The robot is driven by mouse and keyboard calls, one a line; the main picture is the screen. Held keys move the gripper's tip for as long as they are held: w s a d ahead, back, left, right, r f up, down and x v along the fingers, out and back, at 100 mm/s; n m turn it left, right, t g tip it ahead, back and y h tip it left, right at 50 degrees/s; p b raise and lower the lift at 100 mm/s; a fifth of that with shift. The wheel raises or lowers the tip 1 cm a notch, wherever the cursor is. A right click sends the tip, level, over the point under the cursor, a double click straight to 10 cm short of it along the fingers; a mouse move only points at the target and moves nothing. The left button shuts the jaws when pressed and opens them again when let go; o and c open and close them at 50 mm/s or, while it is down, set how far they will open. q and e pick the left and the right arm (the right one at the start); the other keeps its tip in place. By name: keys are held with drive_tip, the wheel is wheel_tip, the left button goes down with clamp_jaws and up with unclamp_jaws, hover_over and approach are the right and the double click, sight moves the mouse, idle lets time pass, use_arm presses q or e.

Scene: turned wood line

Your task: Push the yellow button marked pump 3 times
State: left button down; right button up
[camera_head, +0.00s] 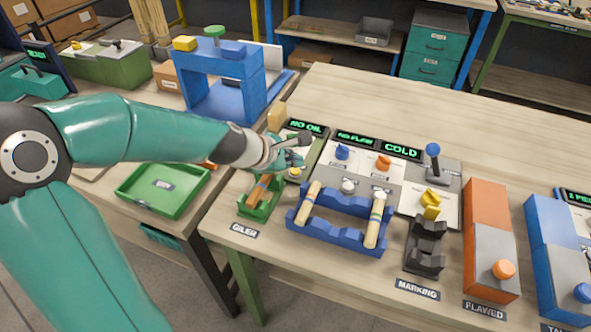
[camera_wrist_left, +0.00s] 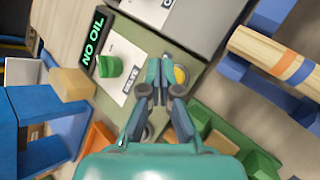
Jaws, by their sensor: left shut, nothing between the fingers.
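The oiler station's display (camera_head: 305,127) reads "NO OIL", and it also shows in the left wrist view (camera_wrist_left: 91,52). A yellow button (camera_wrist_left: 180,75) sits on the grey-green panel in the left wrist view, partly hidden by my gripper's fingers. In the head view a small yellow part (camera_head: 294,171) shows just below the gripper. A green knob (camera_wrist_left: 110,67) stands on the panel's white label; the small lettering there is hard to read. My left gripper (camera_head: 304,141) is shut and empty, with its fingertips (camera_wrist_left: 165,62) over the panel right beside the yellow button. Contact cannot be told. My right gripper is out of view.
A green cradle (camera_head: 245,211) holds a wooden piece just in front of the panel. A blue rack (camera_head: 335,235) with turned wood pieces stands to its right. A blue frame (camera_head: 205,70) and a green tray (camera_head: 140,185) are to the left. The back of the table is clear.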

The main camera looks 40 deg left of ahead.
sight(293, 172)
use_arm(q)
drive_tip(key=shift+f+b, duration=0.3)
drive_tip(key=shift+f, duration=0.05)
drive_tip(key=shift+f+b, duration=0.35)
drive_tip(key=shift+b, duration=0.05)
idle(0.5)
idle(0.3)
drive_tip(key=shift+r+p, duration=0.8)
drive_tip(key=shift+p, duration=0.05)
wheel_tip(293, 172, up, 5)
drive_tip(key=p, duration=0.5)
idle(1.9)
